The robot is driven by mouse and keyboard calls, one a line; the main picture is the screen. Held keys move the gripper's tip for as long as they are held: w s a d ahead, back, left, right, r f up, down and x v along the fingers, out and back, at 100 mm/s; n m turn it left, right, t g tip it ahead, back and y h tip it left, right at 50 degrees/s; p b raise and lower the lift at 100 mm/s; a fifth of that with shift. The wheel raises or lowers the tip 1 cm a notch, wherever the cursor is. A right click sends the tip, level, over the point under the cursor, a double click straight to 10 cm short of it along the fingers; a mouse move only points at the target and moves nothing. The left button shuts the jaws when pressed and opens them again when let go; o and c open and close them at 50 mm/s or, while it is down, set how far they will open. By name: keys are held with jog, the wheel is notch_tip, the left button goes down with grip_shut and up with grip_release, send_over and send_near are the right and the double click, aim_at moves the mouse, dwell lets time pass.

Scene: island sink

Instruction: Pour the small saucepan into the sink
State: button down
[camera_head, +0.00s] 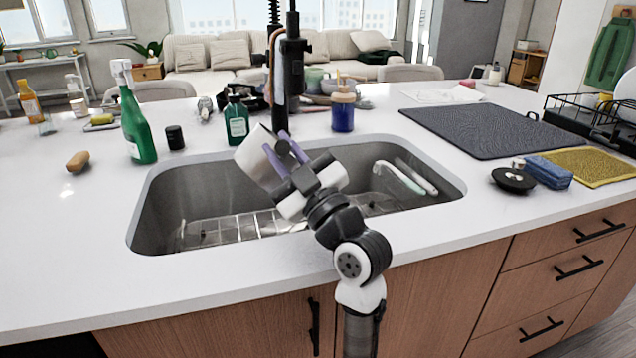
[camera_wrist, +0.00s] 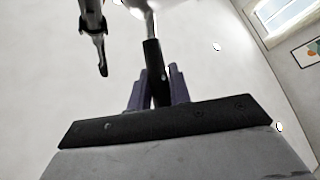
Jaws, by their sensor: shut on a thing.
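The small saucepan (camera_head: 252,158) is a pale metal pot, held steeply tilted above the left-middle part of the sink. My gripper (camera_head: 277,143) has purple fingers and is shut on its dark handle. In the wrist view the black handle (camera_wrist: 152,68) stands between the purple fingers, and a bit of the shiny pan shows at the top edge. The saucepan's inside and any contents cannot be made out. The grey sink (camera_head: 185,195) has a wire rack (camera_head: 215,232) at its bottom.
The black faucet (camera_head: 291,70) rises close behind the saucepan. A green bottle (camera_head: 236,120) and a blue jar (camera_head: 343,112) stand behind the sink, and a green spray bottle (camera_head: 137,125) stands left. A dark mat (camera_head: 480,128) lies right.

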jog(key=shift+w+d+r+m+t+h+p, duration=0.15)
jog(key=shift+d+r+m+t+p, duration=0.15)
jog(key=shift+m+p, duration=0.4)
jog(key=shift+w+d+r+m+t+h+p, duration=0.15)
jog(key=shift+d+r+m+t+p, duration=0.2)
jog(key=shift+p, duration=0.5)
jog(key=shift+w+d+f+m+t+h+p, duration=0.15)
jog(key=shift+d+m+t+h+p, duration=0.25)
jog(key=shift+m+p, duration=0.4)
jog(key=shift+w+d+m+t+h+p, duration=0.25)
jog(key=shift+d+m+h+p, duration=0.15)
jog(key=shift+m+p, duration=0.3)
